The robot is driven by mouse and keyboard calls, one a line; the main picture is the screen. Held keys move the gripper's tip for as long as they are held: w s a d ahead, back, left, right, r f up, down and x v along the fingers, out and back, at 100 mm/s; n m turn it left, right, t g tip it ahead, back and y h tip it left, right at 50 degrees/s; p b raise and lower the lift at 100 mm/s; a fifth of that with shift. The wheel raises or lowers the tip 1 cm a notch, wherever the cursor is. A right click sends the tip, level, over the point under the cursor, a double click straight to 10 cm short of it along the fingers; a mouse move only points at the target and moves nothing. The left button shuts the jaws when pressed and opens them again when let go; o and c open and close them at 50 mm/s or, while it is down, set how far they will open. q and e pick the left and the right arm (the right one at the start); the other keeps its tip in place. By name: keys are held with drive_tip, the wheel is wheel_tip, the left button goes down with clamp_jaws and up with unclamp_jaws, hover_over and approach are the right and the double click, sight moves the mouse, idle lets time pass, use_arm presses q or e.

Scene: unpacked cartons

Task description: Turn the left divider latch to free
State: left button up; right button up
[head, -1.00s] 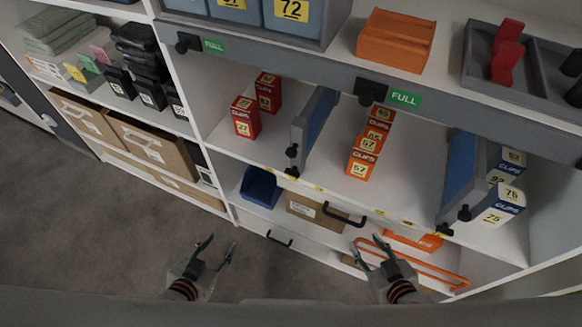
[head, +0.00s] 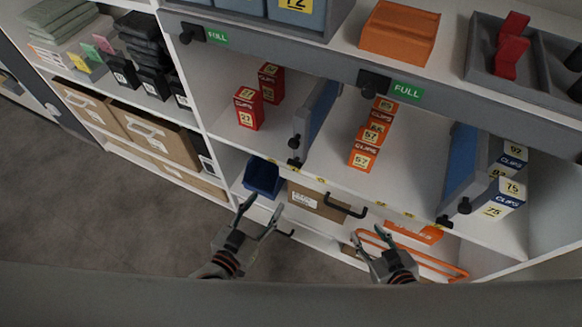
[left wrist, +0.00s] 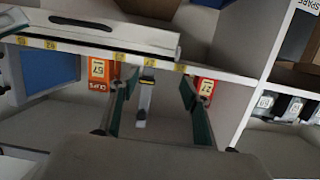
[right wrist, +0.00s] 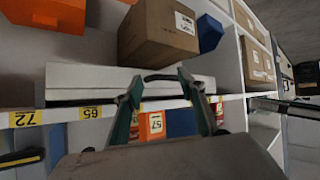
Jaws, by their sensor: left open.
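The left divider (head: 318,115) is a blue panel with a grey front edge, standing on the middle shelf between red and orange boxes. Its black latch (head: 294,144) is a small knob on the front edge, with another black piece below it at the shelf lip. I cannot tell the latch's turn position. My left gripper (head: 262,208) is open and empty, below and in front of this divider. In the left wrist view, the divider's grey front end (left wrist: 145,103) shows between the fingers, apart from them. My right gripper (head: 371,238) is open and empty, further right.
A second divider (head: 460,165) with a black knob stands at the right. Red boxes (head: 249,108) and orange boxes (head: 362,156) flank the left divider. Below are a blue bin (head: 263,176), a carton (head: 318,201) and a black drawer handle (head: 345,211). The floor in front is clear.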

sight(293, 166)
use_arm(q)
drive_tip(key=w+d+r, duration=0.1)
drive_tip(key=w+d, duration=0.1)
drive_tip(key=w, duration=0.1)
drive_tip(key=w+d+r+t, duration=0.1)
drive_tip(key=w+d, duration=0.1)
drive_tip(key=w, duration=0.1)
drive_tip(key=w+d+r+t+h, duration=0.1)
drive_tip(key=w+d, duration=0.2)
drive_tip(key=shift+w+r, duration=0.3)
drive_tip(key=shift+r, duration=0.05)
drive_tip(key=c, duration=1.1)
